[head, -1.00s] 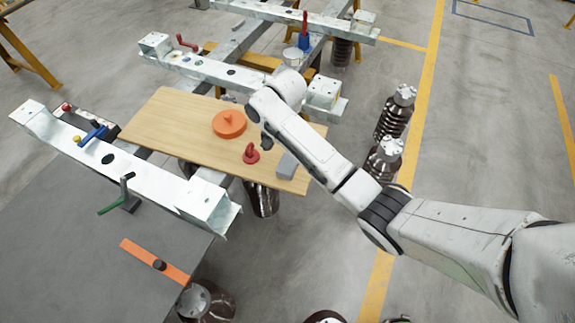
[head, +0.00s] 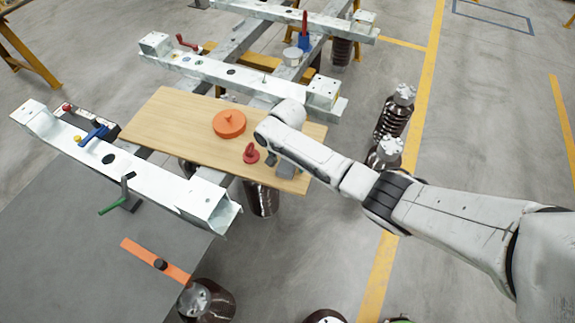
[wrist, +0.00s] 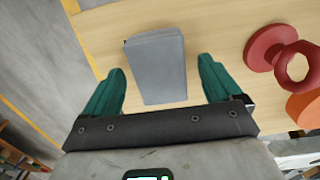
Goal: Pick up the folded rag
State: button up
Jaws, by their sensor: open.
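The folded rag (wrist: 157,65) is a grey, flat rectangular pad lying on the wooden board. In the head view the rag (head: 286,170) is near the board's right end, partly hidden by my arm. My gripper (wrist: 162,66) is open, with one teal finger on each side of the rag's near part in the wrist view. A gap shows between each finger and the rag. I cannot tell how far above the board the fingertips are. In the head view my gripper is mostly hidden by my wrist.
A red ring-topped piece (head: 250,154) stands just left of the rag. A larger orange disc (head: 229,124) with a knob lies beyond it. The board's left part is clear.

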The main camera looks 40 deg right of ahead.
jog(key=shift+f, duration=0.55)
jog(key=c, duration=1)
